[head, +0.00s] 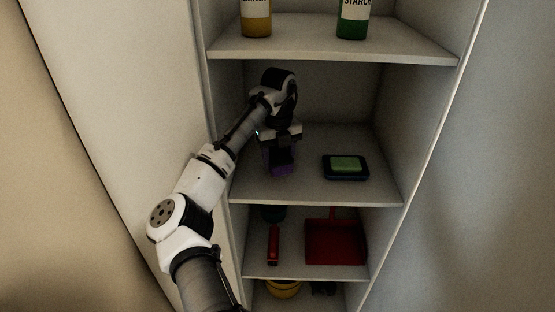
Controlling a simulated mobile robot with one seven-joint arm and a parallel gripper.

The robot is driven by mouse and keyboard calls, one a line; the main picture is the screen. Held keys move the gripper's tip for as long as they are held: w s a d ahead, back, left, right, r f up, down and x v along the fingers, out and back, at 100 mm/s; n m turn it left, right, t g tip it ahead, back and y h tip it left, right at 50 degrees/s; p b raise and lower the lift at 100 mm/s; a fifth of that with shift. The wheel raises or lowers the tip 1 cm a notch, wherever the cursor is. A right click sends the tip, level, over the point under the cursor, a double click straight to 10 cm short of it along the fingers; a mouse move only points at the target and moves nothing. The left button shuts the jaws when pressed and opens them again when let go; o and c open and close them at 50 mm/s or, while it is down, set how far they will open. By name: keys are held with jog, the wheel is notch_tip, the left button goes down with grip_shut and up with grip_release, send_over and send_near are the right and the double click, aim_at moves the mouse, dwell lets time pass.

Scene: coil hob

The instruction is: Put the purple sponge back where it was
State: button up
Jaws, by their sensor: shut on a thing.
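The purple sponge (283,170) is at the left part of the middle shelf (315,193) in the head view. My gripper (280,156) is over it, pointing down, and is shut on it. The fingers and the arm hide part of the sponge. I cannot tell whether the sponge touches the shelf. To its right on the same shelf, a green sponge (347,163) lies on a dark blue tray (345,175).
The shelf above holds a yellow bottle (256,20) and a green starch bottle (353,22). The shelf below holds a red dustpan (335,242) and a red-handled item (273,245). Cupboard side walls close in on both sides. A yellow item (284,290) is at the bottom.

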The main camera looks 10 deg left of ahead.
aim_at(278, 152)
jog(key=shift+w+a+r, duration=0.15)
jog(key=shift+w+a, duration=0.1)
jog(key=shift+w, duration=0.25)
jog(key=shift+w+a+f+p, duration=0.1)
jog(key=shift+w+f+p, duration=0.1)
jog(key=shift+p, duration=0.25)
notch_tip(278, 152, down, 3)
jog(key=shift+f+p, duration=0.15)
jog(key=shift+p, duration=0.4)
jog(key=o, duration=0.9)
notch_tip(278, 152, up, 8)
jog(key=shift+f+b, duration=0.2)
jog(key=shift+b, duration=0.9)
